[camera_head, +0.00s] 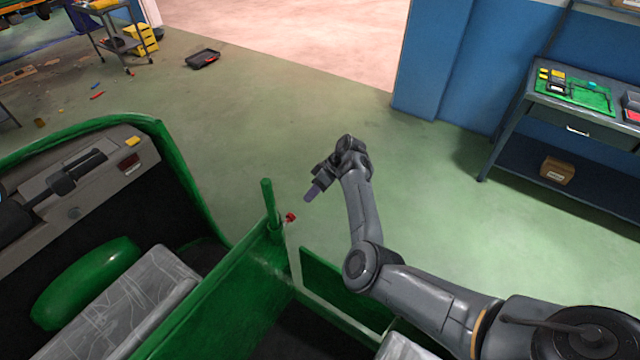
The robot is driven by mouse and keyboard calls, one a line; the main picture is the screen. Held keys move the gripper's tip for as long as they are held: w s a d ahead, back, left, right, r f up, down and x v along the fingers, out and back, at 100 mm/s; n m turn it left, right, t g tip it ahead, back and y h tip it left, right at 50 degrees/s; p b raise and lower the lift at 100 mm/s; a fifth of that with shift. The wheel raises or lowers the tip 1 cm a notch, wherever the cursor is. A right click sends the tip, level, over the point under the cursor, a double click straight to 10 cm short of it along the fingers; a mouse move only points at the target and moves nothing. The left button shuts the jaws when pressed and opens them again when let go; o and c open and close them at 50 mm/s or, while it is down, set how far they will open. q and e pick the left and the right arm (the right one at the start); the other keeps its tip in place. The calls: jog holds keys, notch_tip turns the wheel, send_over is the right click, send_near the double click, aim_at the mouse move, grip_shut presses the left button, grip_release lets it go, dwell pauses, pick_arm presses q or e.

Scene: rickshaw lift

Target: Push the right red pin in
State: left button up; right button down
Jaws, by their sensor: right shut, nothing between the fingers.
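A small red pin (291,217) sticks out to the right from the base of a green upright post on the green rickshaw frame (222,300). My right gripper (311,194) is a little above and to the right of the pin, apart from it, over the green floor. It points down and to the left. Its fingers are together and hold nothing. My right arm comes in from the lower right. My left gripper is not in view.
A workbench (578,118) with tools stands at the right, with a small box (556,170) on its lower shelf. A black tray (203,59) lies on the floor at the back. The floor around my right gripper is clear. Rickshaw seats and a dashboard fill the lower left.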

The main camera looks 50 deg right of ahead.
aim_at(293, 214)
jog(key=shift+s+a+f+p, duration=0.1)
jog(key=shift+a+f+p, duration=0.2)
jog(key=shift+a, duration=0.55)
jog(key=shift+w+a+f+p, duration=0.15)
jog(key=shift+a+f, duration=0.15)
jog(key=shift+a, duration=0.55)
jog(key=shift+s+a+f+p, duration=0.15)
jog(key=shift+a+f+p, duration=0.15)
jog(key=shift+a, duration=0.55)
jog(key=shift+s+a+r+p, duration=0.15)
jog(key=shift+a+r+p, duration=0.1)
jog(key=shift+a+p, duration=0.65)
jog(key=shift+f, duration=0.25)
